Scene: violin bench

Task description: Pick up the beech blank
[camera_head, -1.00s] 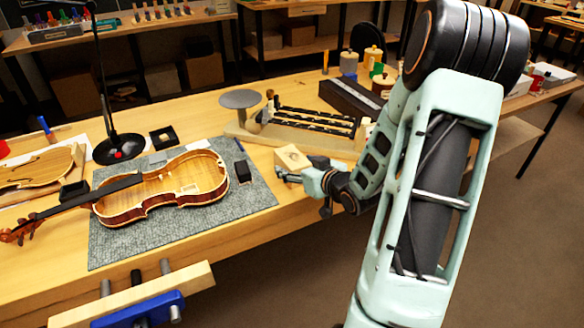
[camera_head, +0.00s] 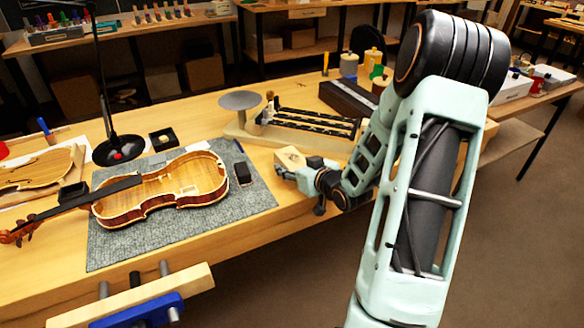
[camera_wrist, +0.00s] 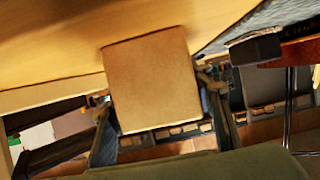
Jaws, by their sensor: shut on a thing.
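The beech blank (camera_head: 290,157) is a small pale wooden block by the front edge of the workbench, right of the grey mat. My gripper (camera_head: 281,170) is shut on it. In the wrist view the blank (camera_wrist: 152,80) fills the middle of the picture, between the two fingers of my gripper (camera_wrist: 165,135). I cannot tell clearly whether the blank touches the bench top or is held just above it.
An open violin body (camera_head: 165,192) lies on the grey mat (camera_head: 115,248) to the left. A small black block (camera_head: 243,174) is near the blank. Behind stand a wooden fixture with dark bars (camera_head: 310,122) and a round grey disc (camera_head: 240,99). A blue vise (camera_head: 140,312) juts out in front.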

